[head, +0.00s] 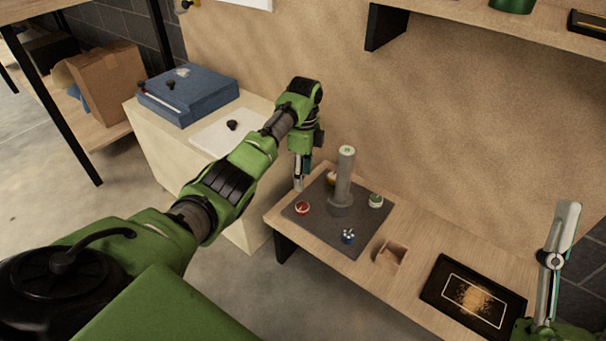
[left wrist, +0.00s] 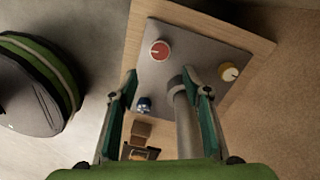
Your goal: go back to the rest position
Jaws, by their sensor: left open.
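My left gripper (head: 300,178) is open and points down beside the grey post (head: 343,180), over the far left part of the dark grey mat (head: 318,228). In the left wrist view its two fingers (left wrist: 160,85) are spread, with nothing gripped. The post (left wrist: 187,125) shows between them there, and I cannot tell its exact distance from the fingers. My right gripper (head: 556,262) shows only in part at the lower right of the head view, pointing up. Its jaw opening cannot be made out.
Around the post are a red round piece (head: 303,208), a green one (head: 376,200), a blue one (head: 348,236) and a partly hidden yellow one (left wrist: 229,72). A small wooden box (head: 391,255) and a black tray (head: 473,296) lie to the right. A blue case (head: 187,95) stands at left.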

